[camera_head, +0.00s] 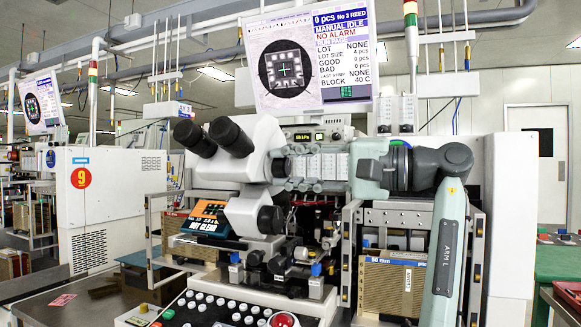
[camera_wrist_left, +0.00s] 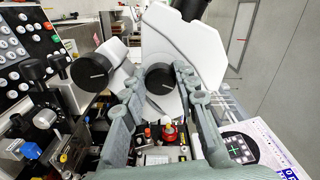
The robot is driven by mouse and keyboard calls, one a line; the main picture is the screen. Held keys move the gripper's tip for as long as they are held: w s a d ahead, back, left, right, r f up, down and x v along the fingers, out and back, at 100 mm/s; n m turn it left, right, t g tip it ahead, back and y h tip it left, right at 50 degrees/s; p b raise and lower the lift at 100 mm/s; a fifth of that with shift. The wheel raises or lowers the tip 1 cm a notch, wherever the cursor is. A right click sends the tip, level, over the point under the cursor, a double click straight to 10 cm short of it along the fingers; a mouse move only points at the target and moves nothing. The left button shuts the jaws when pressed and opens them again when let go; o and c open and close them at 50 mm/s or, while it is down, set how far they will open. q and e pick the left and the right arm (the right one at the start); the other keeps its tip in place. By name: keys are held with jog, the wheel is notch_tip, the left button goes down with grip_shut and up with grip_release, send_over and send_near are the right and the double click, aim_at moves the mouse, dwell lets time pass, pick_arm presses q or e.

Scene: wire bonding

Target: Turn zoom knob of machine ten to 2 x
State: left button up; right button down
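The white microscope (camera_head: 258,140) with two black eyepieces stands at the centre of the head view. A round black knob (camera_head: 278,168) on its right side is partly hidden by my left gripper (camera_head: 291,167). In the left wrist view this knob (camera_wrist_left: 159,79) faces the camera between the fingers of my left gripper (camera_wrist_left: 155,70). The fingers are spread wide, one on each side of it; I cannot tell whether they touch it. A second black knob (camera_wrist_left: 88,73) is on the lower white housing. No zoom marks are readable. My right gripper is not in view.
A monitor (camera_head: 311,60) hangs above. A button panel (camera_head: 222,308) with a red button lies in front. Metal stage parts (camera_wrist_left: 165,135) crowd below the microscope. A brown magazine (camera_head: 392,285) stands at right. A white machine (camera_head: 105,205) marked 9 is at left.

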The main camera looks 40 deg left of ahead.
pick_arm(q)
jog(key=o, duration=0.5)
jog(key=shift+c, duration=0.2)
jog(key=v, duration=1.2)
jog(key=shift+f, duration=0.1)
